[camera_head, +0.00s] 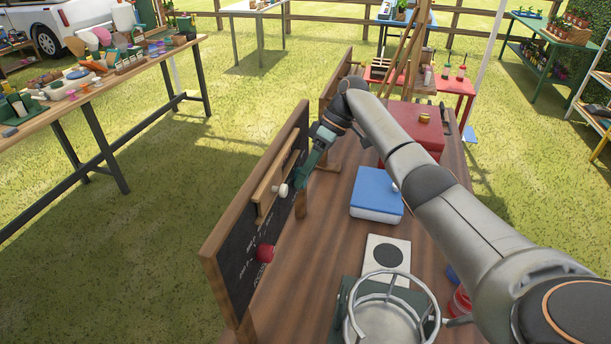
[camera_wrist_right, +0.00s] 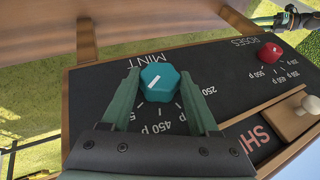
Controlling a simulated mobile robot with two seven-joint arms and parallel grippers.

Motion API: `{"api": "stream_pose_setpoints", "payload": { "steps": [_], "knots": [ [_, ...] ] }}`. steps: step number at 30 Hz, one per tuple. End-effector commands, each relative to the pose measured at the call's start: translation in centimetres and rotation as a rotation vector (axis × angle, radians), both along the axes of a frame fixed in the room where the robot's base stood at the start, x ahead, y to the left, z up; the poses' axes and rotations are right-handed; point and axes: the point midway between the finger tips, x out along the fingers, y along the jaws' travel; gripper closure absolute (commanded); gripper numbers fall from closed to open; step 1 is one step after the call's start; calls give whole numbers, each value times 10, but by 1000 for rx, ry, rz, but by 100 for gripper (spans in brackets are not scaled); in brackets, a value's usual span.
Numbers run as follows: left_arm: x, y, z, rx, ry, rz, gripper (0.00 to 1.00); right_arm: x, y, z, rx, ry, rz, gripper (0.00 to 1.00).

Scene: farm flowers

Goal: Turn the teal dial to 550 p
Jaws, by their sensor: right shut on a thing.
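The teal dial (camera_wrist_right: 160,82) sits on a black board (camera_wrist_right: 105,92) under the word MINT, which reads upside down in the right wrist view. In the head view my right gripper (camera_head: 303,176) is at the board's face, and the dial is hidden.
A red dial (camera_wrist_right: 270,50) labelled ROSES is on the same board. A wooden strip with a cream knob (camera_head: 282,190) lies along the board.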

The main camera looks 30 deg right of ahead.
Motion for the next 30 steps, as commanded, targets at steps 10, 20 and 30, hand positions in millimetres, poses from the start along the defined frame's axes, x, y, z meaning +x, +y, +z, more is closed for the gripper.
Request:
{"api": "stream_pose_setpoints", "payload": {
  "steps": [10,20,30],
  "knots": [
    [0,0,-10,0,0,0,50,0,0,-2,66,60,3,95],
    [0,0,-13,0,1,0,50,0,-1,-3,89,83,2,95],
    [0,0,-13,0,1,0,50,0,-1,-3,91,86,3,95]
  ]
}}
